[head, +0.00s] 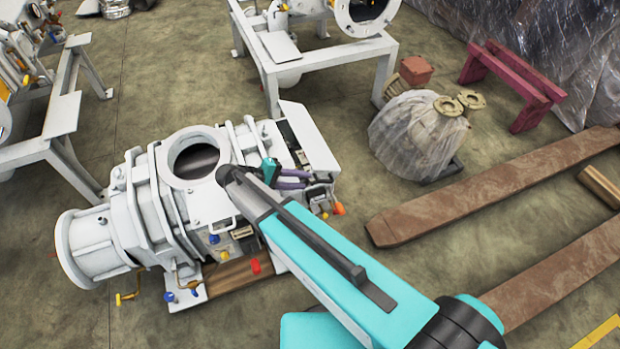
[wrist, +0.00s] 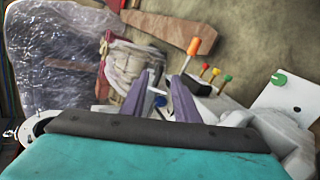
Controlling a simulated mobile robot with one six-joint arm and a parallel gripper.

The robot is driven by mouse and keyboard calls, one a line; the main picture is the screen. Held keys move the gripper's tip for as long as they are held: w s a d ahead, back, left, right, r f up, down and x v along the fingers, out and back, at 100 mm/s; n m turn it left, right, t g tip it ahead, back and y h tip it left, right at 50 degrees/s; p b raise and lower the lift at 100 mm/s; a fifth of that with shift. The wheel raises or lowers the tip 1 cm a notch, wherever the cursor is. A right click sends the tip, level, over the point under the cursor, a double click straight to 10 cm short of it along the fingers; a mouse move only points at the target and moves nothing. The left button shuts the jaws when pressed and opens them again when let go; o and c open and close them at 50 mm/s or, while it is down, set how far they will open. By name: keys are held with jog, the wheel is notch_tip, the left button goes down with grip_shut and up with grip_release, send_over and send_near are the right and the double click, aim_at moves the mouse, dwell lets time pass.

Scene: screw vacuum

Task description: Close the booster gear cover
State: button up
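The white booster (head: 185,185) lies on the floor with a round open port on top. A flat white plate (head: 310,137), which looks like the gear cover, stands tilted up at the booster's far right end, beside a dark opening (head: 292,140). My gripper (head: 322,180) is over the near right side of the booster, nearer to me than the plate and apart from it. In the wrist view its two purple fingers (wrist: 168,82) are spread with nothing held between them. A white panel with a green round part (wrist: 288,98) shows at the right there; I cannot tell if it is the same plate.
Orange, red, yellow and green knobs (wrist: 205,70) stick out near the fingers. A plastic-wrapped part (head: 415,135) stands to the right of the booster. Rusty beams (head: 490,185) lie at the right. A white frame (head: 320,65) stands behind. Floor is clear between them.

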jog(key=shift+v, duration=1.15)
jog(key=shift+c, duration=0.4)
jog(key=c, duration=0.4)
jog(key=shift+d+f, duration=0.15)
jog(key=shift+d, duration=0.1)
grip_shut()
jog(key=s+d+f+g+y, duration=0.2)
jog(key=s+d+f+g, duration=0.3)
jog(key=d+f, duration=0.5)
jog(key=s+d+f+m+g+y, duration=0.1)
jog(key=s+d+f+m+y, duration=0.1)
jog(key=s, duration=0.6)
jog(key=s+d+f+m+g+y, duration=0.1)
jog(key=s+d+f+y, duration=0.3)
jog(key=s, duration=0.4)
jog(key=s+d+f+m+g+y, duration=0.1)
jog(key=s+d+f+m+y, duration=0.2)
jog(key=s+d+f, duration=0.2)
jog(key=shift+s+d+f+g, duration=0.2)
jog(key=shift+s+f+g, duration=0.2)
jog(key=shift+s, duration=1.35)
